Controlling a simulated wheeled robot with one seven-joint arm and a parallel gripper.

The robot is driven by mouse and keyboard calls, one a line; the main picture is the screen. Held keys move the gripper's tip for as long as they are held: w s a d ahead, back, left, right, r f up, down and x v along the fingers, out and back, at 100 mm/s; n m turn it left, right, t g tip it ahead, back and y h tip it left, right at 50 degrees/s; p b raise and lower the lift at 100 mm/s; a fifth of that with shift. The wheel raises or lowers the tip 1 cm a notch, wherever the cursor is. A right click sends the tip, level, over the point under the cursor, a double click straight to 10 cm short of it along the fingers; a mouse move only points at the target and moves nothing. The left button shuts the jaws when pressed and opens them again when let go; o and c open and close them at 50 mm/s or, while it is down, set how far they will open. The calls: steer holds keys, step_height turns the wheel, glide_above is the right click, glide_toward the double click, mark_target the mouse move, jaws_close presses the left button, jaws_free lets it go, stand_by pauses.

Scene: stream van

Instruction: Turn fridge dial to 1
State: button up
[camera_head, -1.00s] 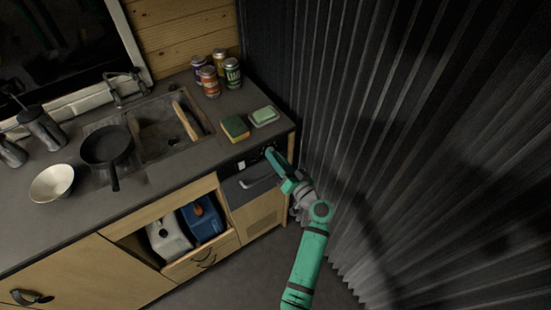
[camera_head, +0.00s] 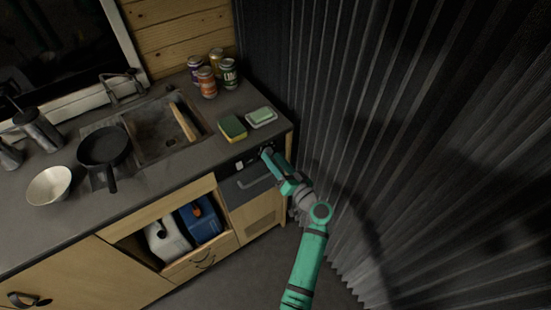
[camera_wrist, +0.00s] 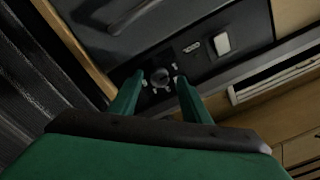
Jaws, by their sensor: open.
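The fridge dial (camera_wrist: 161,77) is a small round dark knob on the black control panel, with light marks around it in the wrist view. My gripper (camera_wrist: 158,82) is open, with one green finger on each side of the dial. I cannot tell whether the fingers touch it. In the head view my gripper (camera_head: 266,153) is at the fridge's top panel, below the counter edge, and hides the dial. The fridge (camera_head: 238,187) has a dark front with a handle. The dial's number marks are too small and dark to read.
A white switch (camera_wrist: 222,43) sits beside the dial on the panel. A sponge (camera_head: 232,128) and a soap dish (camera_head: 261,118) lie on the counter above. The corrugated dark wall (camera_head: 400,150) is close on the right. Floor (camera_head: 240,285) is free in front.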

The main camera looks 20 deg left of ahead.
steer(key=v, duration=1)
steer(key=shift+d, duration=0.35)
steer(key=shift+w, duration=0.2)
steer(key=shift+d, duration=0.15)
steer(key=shift+s, duration=0.1)
